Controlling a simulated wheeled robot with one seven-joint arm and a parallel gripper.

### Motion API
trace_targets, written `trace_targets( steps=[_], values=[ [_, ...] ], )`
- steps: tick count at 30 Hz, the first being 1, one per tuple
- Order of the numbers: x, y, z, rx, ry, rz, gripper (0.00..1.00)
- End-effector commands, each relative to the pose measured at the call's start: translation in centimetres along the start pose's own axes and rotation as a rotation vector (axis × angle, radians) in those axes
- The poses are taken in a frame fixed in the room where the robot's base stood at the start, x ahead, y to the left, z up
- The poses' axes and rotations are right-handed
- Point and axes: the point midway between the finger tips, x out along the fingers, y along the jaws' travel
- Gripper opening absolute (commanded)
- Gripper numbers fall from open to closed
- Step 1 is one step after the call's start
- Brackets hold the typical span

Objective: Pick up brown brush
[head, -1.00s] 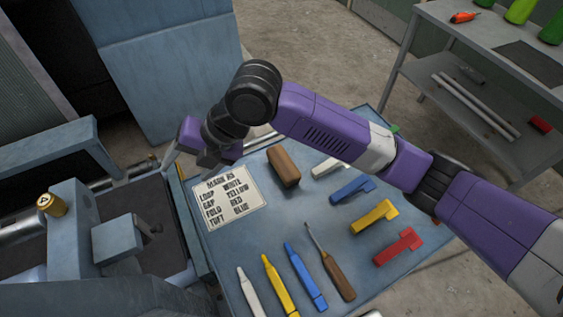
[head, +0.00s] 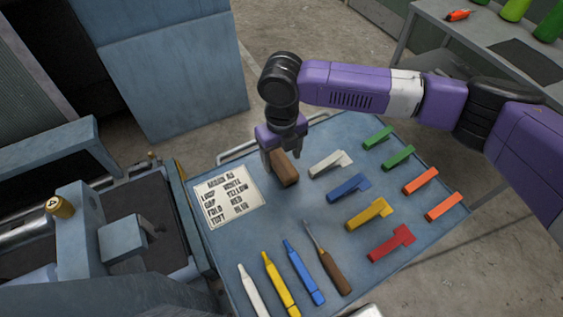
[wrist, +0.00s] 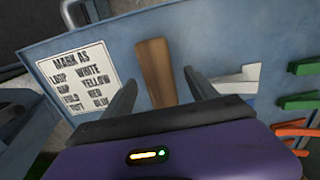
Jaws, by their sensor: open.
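The brown brush (head: 286,172) is a block lying on the blue table, right of the white label card (head: 226,199). My gripper (head: 283,157) is above the far end of the brush in the head view and partly hides it. In the wrist view the brush (wrist: 156,72) shows between my two open fingers (wrist: 160,92), its lower end hidden behind the gripper body. The fingers look apart from the brush, with a gap on each side. I cannot tell how high they are above the table.
White, blue, yellow and red clips (head: 369,213) lie right of the brush, with green and orange pieces (head: 421,181) beyond. Markers (head: 303,272) and a wooden-handled tool (head: 328,260) lie near the front.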

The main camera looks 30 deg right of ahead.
Motion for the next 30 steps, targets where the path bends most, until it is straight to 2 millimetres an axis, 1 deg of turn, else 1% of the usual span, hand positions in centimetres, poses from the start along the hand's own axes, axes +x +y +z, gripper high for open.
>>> trace_targets(
  steps=[3, 6, 13, 22, 23, 30],
  values=[
    [1.4, 0.1, 0.0, 0.001, 0.001, 0.002, 0.67],
    [2.0, 0.1, 0.0, 0.001, 0.000, 0.001, 0.67],
    [2.2, 0.1, 0.0, 0.000, -0.001, 0.001, 0.67],
    [2.1, 0.1, 0.0, 0.001, -0.001, 0.001, 0.08],
    [2.1, 0.1, 0.0, 0.000, -0.002, 0.001, 0.06],
    [2.0, 0.1, 0.1, 0.001, -0.002, 0.001, 0.06]
  ],
)
